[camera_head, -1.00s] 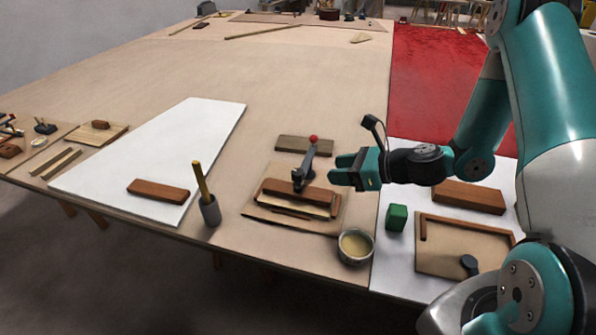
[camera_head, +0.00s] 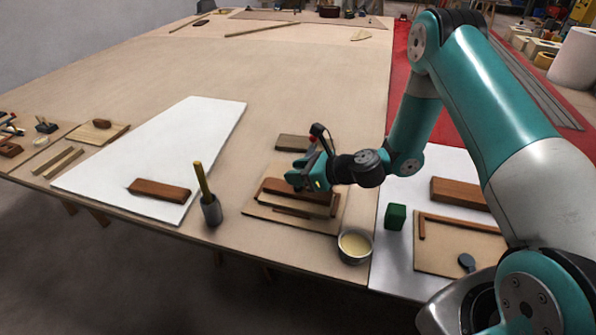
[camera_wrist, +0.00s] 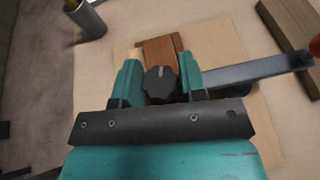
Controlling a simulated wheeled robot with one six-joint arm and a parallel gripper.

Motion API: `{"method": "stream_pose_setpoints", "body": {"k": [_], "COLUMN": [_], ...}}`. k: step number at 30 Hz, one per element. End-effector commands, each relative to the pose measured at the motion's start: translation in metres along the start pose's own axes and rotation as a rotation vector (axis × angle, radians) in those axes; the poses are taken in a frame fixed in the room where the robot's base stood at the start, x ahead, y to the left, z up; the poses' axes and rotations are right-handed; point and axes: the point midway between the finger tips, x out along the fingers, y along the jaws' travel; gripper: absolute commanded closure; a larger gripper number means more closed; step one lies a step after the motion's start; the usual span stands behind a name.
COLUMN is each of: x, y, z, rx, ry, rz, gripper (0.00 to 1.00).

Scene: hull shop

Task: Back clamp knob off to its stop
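The black clamp knob (camera_wrist: 160,86), with a pale mark on its top, shows in the wrist view. My gripper (camera_wrist: 161,72) has one teal finger on either side of it, apart and open around the knob. Whether the fingers touch it is too close to tell. The clamp's grey bar (camera_wrist: 245,72) runs right from behind the right finger toward a red ball end. In the head view my gripper (camera_head: 305,178) is over the clamp and hides the knob. The clamped brown wooden block (camera_head: 322,197) lies below on a wooden board (camera_head: 325,227).
A metal cup of pale contents (camera_head: 354,247) and a green block (camera_head: 395,217) stand to the right. A grey cup with a stick (camera_head: 211,212) stands left, near the table's front edge.

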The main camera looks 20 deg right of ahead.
Motion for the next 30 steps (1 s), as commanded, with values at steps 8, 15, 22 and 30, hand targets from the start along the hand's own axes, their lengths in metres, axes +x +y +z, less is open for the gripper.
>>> {"method": "stream_pose_setpoints", "body": {"k": [8,15,22,30], "x": [-0.0005,-0.0008,-0.0007,-0.0002], "y": [-0.0003,-0.0009,-0.0013,-0.0017], "z": [0.0001,0.0001,0.0000,-0.0011], "rx": [-0.001,-0.022,-0.081,-0.179], "ry": [0.000,0.000,-0.001,0.000], "rz": [0.002,0.053,0.192,0.423], "gripper": [0.90,0.90,0.90,0.90]}}
